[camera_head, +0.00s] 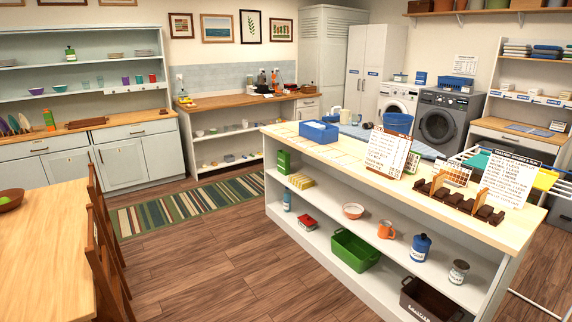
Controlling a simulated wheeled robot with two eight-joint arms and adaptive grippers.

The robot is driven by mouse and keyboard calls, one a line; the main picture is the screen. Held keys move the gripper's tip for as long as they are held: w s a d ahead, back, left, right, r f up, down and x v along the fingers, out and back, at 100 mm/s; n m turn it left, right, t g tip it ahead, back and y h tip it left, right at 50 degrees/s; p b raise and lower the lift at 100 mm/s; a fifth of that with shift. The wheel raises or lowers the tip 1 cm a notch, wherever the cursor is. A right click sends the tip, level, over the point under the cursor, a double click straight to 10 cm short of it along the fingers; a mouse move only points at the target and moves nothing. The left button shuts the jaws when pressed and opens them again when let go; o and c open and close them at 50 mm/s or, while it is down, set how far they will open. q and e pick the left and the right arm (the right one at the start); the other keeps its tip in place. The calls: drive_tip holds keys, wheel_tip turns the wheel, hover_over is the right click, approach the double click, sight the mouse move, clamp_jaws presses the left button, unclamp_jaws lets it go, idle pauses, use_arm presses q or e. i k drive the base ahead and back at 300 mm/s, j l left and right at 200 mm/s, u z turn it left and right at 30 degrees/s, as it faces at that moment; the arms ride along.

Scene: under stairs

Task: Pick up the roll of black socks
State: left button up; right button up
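I cannot make out a roll of black socks for certain. Several small dark brown, blocky pieces (458,201) sit in a row on the right end of the island counter (335,157), below two printed sheets; they are too small to identify. Neither of my grippers is in view.
The island's lower shelves hold a green crate (354,251), a dark brown box (428,299), a blue canister (420,247) and an orange mug (386,230). A blue bin (319,132) stands on top. A wooden table (45,250) with chairs is at left.

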sight(369, 125)
drive_tip(key=i+u, duration=0.2)
drive_tip(key=i, duration=1.9)
drive_tip(key=i+z, duration=0.3)
drive_tip(key=i, duration=0.2)
drive_tip(key=i+j+z, duration=0.2)
drive_tip(key=i+z, duration=0.15)
drive_tip(key=i, duration=0.15)
drive_tip(key=i+j+z, duration=0.3)
drive_tip(key=i, duration=0.15)
drive_tip(key=i+j+z, duration=0.65)
drive_tip(key=i+j, duration=0.4)
drive_tip(key=k+u, duration=0.1)
drive_tip(key=k, duration=0.35)
drive_tip(key=i+j+u, duration=0.25)
drive_tip(key=j+u, duration=0.2)
drive_tip(key=j, duration=0.25)
drive_tip(key=i+j+u, duration=0.45)
drive_tip(key=j, duration=0.25)
drive_tip(key=i+j+u, duration=0.3)
drive_tip(key=j+u, duration=0.15)
drive_tip(key=i+j+u, duration=0.65)
drive_tip(key=i+u, duration=0.2)
drive_tip(key=i, duration=0.15)
drive_tip(key=i+z, duration=0.35)
drive_tip(key=i+j+z, duration=0.15)
drive_tip(key=i+z, duration=0.15)
drive_tip(key=i, duration=0.15)
drive_tip(key=i+j+z, duration=0.2)
drive_tip(key=i+z, duration=0.15)
drive_tip(key=i, duration=0.05)
